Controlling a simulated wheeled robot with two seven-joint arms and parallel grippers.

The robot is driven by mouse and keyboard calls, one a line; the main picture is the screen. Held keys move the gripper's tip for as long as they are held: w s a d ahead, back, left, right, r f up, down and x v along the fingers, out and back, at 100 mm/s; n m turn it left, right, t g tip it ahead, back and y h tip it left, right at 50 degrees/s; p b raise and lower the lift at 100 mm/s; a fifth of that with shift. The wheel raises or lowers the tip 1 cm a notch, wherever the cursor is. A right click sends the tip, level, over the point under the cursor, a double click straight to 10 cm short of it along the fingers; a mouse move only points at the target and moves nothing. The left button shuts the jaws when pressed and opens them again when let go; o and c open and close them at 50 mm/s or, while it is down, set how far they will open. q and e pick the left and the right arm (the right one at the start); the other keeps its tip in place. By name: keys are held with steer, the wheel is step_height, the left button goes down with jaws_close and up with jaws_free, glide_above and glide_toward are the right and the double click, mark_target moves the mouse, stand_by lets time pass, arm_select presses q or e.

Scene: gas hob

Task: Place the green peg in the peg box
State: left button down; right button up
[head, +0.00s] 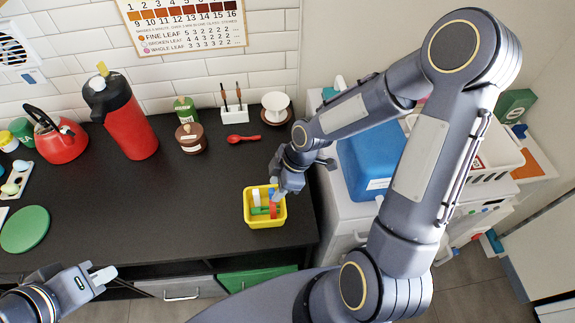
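A small yellow box (249,216), which looks like the peg box, stands near the front right edge of the dark counter. Inside it are a white piece (256,198), a red piece (274,210) and a green piece (260,211) that looks like the green peg lying flat. A bit of blue shows at the red piece's top. My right gripper (279,190) points down at the box's back right corner and hides part of it. Its fingers are too small and overlapped to tell whether they hold anything. My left gripper (97,272) is at the lower left, away from the box, its opening unclear.
A red kettle (60,142), a red flask (127,125), a brown pot (191,138), a red spoon (244,138) and a white cup (275,103) line the back. A green disc (25,229) lies at left. The counter's middle is clear. A blue bin (365,160) stands right.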

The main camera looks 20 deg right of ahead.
steer(key=v, duration=0.9)
steer(key=s+d+r+m+t, duration=0.1)
steer(key=s+r+m+t, duration=0.1)
steer(key=s+r+m, duration=0.3)
steer(key=s+d+r+m+t, duration=0.1)
steer(key=s+r+m+t, duration=0.1)
steer(key=s+r+m, duration=0.3)
steer(key=s+m, duration=0.4)
steer(key=m, duration=0.2)
steer(key=shift+s+f, duration=0.1)
steer(key=shift+f+b, duration=0.4)
